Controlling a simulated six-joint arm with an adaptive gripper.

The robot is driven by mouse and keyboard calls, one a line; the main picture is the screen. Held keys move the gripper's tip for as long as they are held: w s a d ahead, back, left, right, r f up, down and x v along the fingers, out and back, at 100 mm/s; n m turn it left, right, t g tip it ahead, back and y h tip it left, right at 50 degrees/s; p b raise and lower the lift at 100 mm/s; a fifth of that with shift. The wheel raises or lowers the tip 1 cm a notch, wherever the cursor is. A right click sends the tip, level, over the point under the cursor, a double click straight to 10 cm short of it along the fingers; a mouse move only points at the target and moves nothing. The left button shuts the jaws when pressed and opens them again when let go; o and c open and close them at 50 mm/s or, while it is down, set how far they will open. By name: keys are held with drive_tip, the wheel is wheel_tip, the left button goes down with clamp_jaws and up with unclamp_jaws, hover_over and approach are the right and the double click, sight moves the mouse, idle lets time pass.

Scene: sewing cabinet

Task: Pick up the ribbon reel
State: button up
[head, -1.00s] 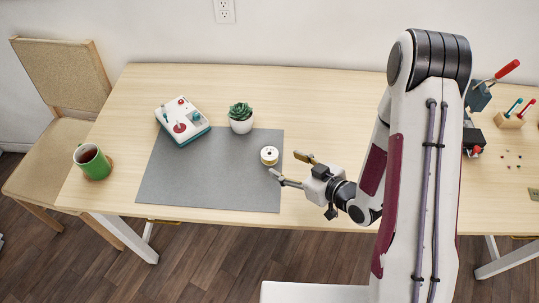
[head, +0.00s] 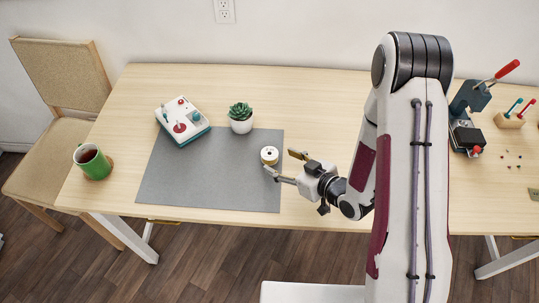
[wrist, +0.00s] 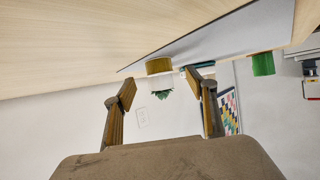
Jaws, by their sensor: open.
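The ribbon reel (head: 269,154) is a small white and gold spool at the right part of the grey mat (head: 190,185). In the wrist view, which looks upside down, it shows as a gold-brown cylinder (wrist: 158,65) between my finger lines, beyond the tips. My gripper (head: 280,162) is open and empty, low over the mat's right edge. It is just to the right of the reel, with its fingers pointing left at it. One finger is close to the reel's near side in the head view; I cannot tell whether they touch.
A potted succulent (head: 241,117) stands behind the reel, and a white and teal toy-like machine (head: 183,119) is farther left. A green mug (head: 93,163) sits at the table's left end. Tools (head: 466,130) stand at the right. The mat's front left is clear.

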sight(273, 156)
drive_tip(key=shift+x, duration=2.6)
drive_tip(key=shift+w+r, duration=0.1)
drive_tip(key=shift+r, duration=0.05)
drive_tip(key=c, duration=1.1)
